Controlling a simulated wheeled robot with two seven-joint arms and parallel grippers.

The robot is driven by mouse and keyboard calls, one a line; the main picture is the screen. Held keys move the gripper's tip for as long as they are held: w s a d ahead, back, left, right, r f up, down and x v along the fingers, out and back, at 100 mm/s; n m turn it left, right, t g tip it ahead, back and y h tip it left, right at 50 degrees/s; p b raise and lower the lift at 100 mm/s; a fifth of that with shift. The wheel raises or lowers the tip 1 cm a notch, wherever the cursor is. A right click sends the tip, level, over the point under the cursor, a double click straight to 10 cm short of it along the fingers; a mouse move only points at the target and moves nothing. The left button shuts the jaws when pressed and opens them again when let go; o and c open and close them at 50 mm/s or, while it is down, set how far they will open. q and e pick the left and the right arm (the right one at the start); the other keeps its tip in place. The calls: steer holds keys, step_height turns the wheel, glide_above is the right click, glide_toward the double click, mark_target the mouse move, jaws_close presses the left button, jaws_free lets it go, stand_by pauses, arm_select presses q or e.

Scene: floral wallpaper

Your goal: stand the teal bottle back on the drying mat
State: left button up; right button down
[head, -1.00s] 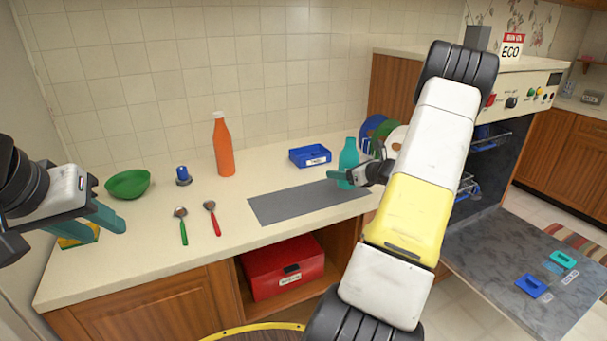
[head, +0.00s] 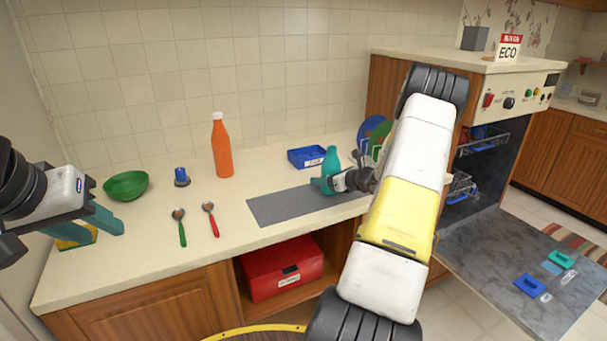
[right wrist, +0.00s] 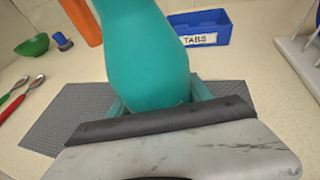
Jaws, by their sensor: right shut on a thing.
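The teal bottle (head: 331,161) is upright over the right part of the grey drying mat (head: 287,207). My right gripper (head: 326,184) is shut on its lower body. In the right wrist view the bottle (right wrist: 146,55) rises between the fingers, with the mat (right wrist: 68,120) behind and below it. The gripper hides the bottle's base, so I cannot tell whether it touches the mat. My left gripper (head: 98,224) is at the far left, over the counter's front edge, with its fingers apart and nothing between them.
A blue TABS box (head: 307,157) stands behind the mat, and plates in a rack (head: 374,135) stand to the right. An orange bottle (head: 222,148), a green bowl (head: 126,185) and two spoons (head: 211,218) are to the left. The dishwasher door (head: 530,260) hangs open at right.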

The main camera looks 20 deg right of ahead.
steer(key=shift+c, duration=2.3)
jaws_free()
steer(key=shift+f, duration=0.1)
steer(key=v, duration=1.2)
